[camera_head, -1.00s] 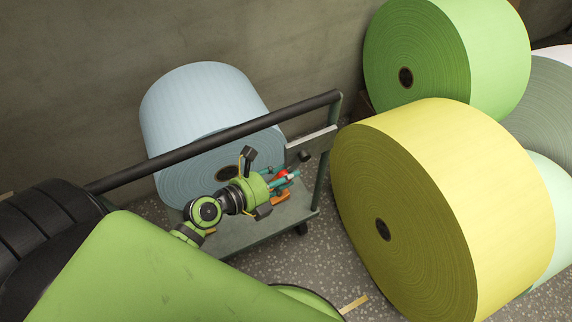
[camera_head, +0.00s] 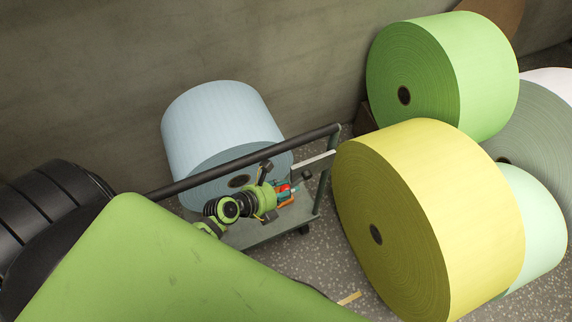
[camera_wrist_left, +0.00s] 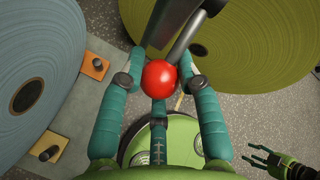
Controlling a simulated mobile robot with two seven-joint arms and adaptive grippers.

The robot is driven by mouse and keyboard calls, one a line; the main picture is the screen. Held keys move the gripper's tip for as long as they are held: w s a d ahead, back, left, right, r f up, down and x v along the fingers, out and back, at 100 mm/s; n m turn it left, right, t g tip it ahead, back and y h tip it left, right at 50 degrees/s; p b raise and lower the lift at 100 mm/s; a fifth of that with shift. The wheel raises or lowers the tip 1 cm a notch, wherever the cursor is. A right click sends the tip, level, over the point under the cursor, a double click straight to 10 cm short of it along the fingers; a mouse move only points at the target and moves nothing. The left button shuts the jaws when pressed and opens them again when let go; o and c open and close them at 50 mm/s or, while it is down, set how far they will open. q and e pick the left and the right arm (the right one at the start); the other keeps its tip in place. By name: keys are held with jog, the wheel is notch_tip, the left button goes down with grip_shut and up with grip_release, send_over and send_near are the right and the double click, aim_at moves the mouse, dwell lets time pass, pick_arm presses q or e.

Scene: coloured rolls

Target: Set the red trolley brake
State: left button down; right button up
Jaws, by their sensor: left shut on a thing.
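The red ball knob (camera_wrist_left: 159,76) sits on the end of a grey lever (camera_wrist_left: 190,35) in the left wrist view. It is the brake handle of the trolley (camera_head: 262,232), whose black rail and grey deck show in the head view. My left gripper (camera_head: 286,192) is shut on the knob, its teal fingers around it; they also show in the left wrist view (camera_wrist_left: 160,85). In the head view the knob is small and partly hidden by the fingers. My right gripper (camera_wrist_left: 262,156) shows at the lower right of the left wrist view, fingers apart and empty.
A pale blue roll (camera_head: 220,115) rests behind the trolley rail (camera_head: 240,162). A big yellow roll (camera_head: 460,200) stands right of the trolley, with a green roll (camera_head: 460,70) behind it. Speckled floor (camera_head: 310,260) is free between trolley and yellow roll.

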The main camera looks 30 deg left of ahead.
dwell(0.4)
pick_arm(q)
jog(key=c, duration=0.9)
grip_release()
jog(key=shift+o, duration=0.2)
jog(key=shift+s+a+r, duration=0.15)
jog(key=shift+s+r, duration=0.05)
jog(key=shift+s, duration=0.05)
jog(key=s+a, duration=0.5)
jog(key=s, duration=0.6)
jog(key=shift+a+r, duration=0.15)
jog(key=shift+r, duration=0.05)
jog(key=shift+s, duration=0.1)
